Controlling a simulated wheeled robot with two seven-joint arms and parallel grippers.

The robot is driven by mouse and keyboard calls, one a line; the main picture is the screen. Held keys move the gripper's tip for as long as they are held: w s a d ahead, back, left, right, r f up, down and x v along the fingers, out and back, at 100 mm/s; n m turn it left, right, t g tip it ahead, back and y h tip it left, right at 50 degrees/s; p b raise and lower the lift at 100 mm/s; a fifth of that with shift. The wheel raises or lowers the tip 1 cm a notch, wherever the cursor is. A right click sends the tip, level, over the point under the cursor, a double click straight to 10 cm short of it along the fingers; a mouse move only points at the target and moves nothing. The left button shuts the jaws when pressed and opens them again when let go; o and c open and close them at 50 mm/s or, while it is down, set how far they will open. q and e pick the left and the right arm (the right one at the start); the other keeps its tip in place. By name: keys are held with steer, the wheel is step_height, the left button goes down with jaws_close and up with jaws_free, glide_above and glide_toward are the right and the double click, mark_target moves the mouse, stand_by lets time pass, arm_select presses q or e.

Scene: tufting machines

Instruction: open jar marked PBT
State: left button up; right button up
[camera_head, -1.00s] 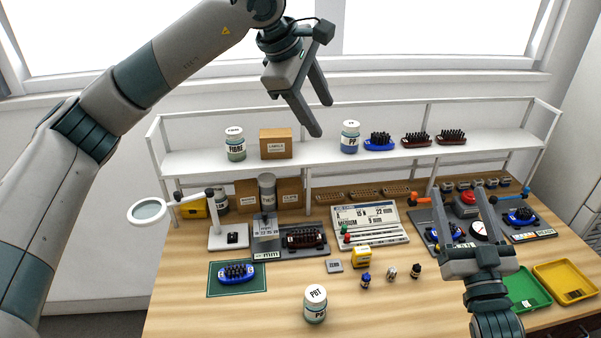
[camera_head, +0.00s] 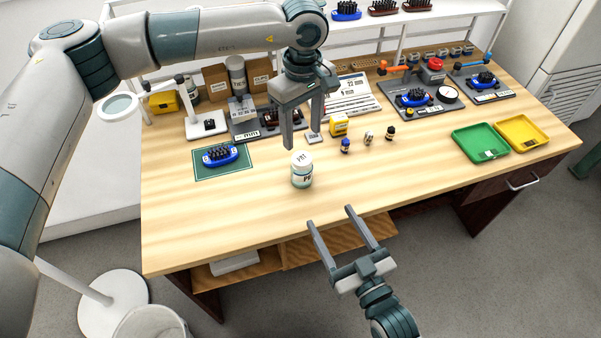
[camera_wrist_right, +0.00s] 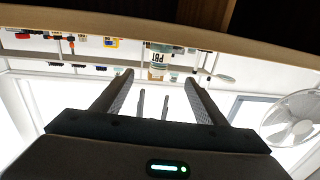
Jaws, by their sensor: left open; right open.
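The PBT jar (camera_head: 302,172) stands upright near the front edge of the table, with its white lid on. It also shows in the right wrist view (camera_wrist_right: 158,57), inverted, beyond the fingers. My left gripper (camera_head: 302,145) is open, pointing down, just above and behind the jar in the head view; whether it touches the lid I cannot tell. My right gripper (camera_head: 330,215) is open and empty in front of the table edge, its fingers pointing toward the jar. In the right wrist view its two fingers (camera_wrist_right: 158,85) stand apart with nothing between them.
Several small bottles (camera_head: 368,138) and a yellow block (camera_head: 339,125) stand behind the jar. A blue brush block (camera_head: 220,155) sits on a green mat (camera_head: 200,176) at left. Green (camera_head: 462,152) and yellow (camera_head: 508,144) trays lie at right. The front table strip is mostly clear.

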mark_target(306, 176)
steer(key=x, duration=1.7)
steer(key=shift+w+a, duration=0.1)
steer(key=shift+w, duration=0.15)
steer(key=shift+c, duration=0.3)
jaws_close()
arm_select(q)
steer(key=m, duration=1.3)
